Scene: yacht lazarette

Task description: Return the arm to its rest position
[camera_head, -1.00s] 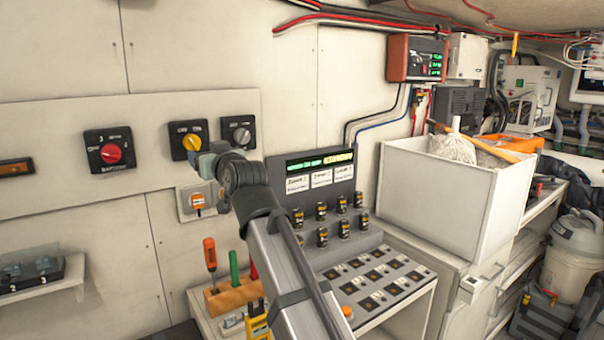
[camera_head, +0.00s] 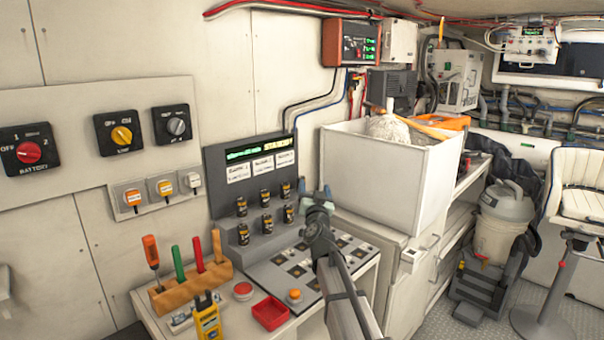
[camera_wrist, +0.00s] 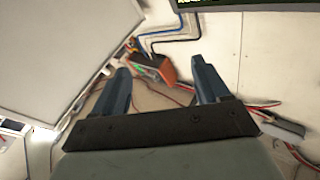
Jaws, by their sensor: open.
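My arm (camera_head: 342,290) reaches up from the bottom edge of the head view. The gripper appears clear of the things around it, though its exact distance from the console behind it is hard to tell.
A console (camera_head: 250,200) with several knobs stands behind my gripper. A white bin (camera_head: 375,185) stands to its right. Rotary switches (camera_head: 121,133) are on the wall.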

